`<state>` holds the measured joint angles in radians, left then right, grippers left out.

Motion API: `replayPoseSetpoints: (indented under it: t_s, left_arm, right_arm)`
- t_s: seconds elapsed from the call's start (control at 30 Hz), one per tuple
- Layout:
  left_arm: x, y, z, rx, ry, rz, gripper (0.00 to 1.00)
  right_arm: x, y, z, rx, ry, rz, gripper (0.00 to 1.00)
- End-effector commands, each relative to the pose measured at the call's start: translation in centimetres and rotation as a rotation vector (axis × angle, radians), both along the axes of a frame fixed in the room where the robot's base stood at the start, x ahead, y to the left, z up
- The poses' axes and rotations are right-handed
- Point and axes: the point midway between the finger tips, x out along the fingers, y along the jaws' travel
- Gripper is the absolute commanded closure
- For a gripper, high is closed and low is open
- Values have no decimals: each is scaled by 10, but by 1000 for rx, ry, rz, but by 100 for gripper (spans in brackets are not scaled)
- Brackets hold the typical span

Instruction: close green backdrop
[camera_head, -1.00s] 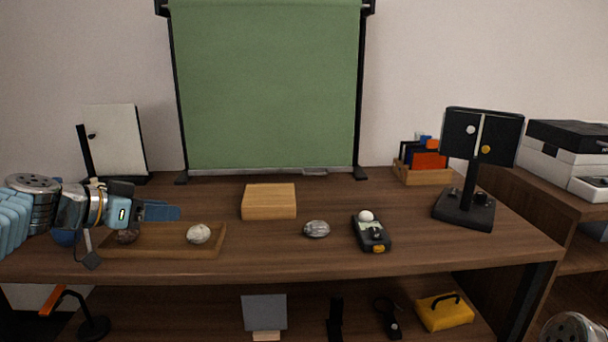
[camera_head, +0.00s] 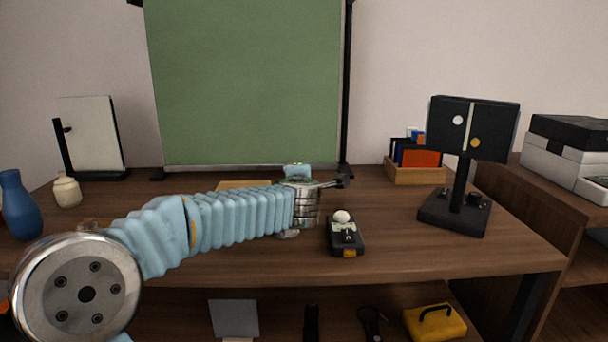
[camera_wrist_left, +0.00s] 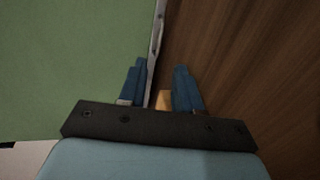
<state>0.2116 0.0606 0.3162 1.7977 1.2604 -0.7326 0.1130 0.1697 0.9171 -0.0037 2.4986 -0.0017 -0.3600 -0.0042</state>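The green backdrop (camera_head: 243,80) hangs pulled down on a black stand behind the desk. Its pale bottom bar (camera_head: 215,167) is just above the desk's back edge. My left arm reaches across the desk, and its gripper (camera_head: 342,182) is in front of the bar's right part, hiding the bar's middle handle. In the left wrist view, the open left gripper (camera_wrist_left: 158,88) has two blue fingers apart, with the bar (camera_wrist_left: 158,30) running between them. The green cloth (camera_wrist_left: 70,60) fills the left side. Whether a finger touches the bar is unclear. My right gripper is out of view.
A black device (camera_head: 345,235) with a white knob and a two-panel black stand (camera_head: 470,130) are right of my arm. A wooden organizer (camera_head: 415,172) is at back right. A blue vase (camera_head: 17,205) and white panel (camera_head: 90,135) stand left. My arm covers the desk's middle.

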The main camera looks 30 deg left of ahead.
Motion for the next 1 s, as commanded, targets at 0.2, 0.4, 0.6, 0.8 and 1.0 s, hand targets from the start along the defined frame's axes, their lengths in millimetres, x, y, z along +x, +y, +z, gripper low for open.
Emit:
replayPoseSetpoints:
  t_s: [0.2, 0.4, 0.6, 0.8, 1.0]
  left_arm:
    - [44, 28, -12, 0, 2, 2, 67]
    - [75, 47, -19, 0, 1, 1, 67]
    - [89, 55, -23, 2, 1, 0, 67]
    - [91, 56, -23, 3, 1, -1, 67]
    - [90, 56, -23, 2, 2, -1, 84]
  right_arm:
    - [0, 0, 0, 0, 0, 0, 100]
    - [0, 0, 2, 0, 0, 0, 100]
    - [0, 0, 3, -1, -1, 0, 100]
    - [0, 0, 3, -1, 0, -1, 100]
    - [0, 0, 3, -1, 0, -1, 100]
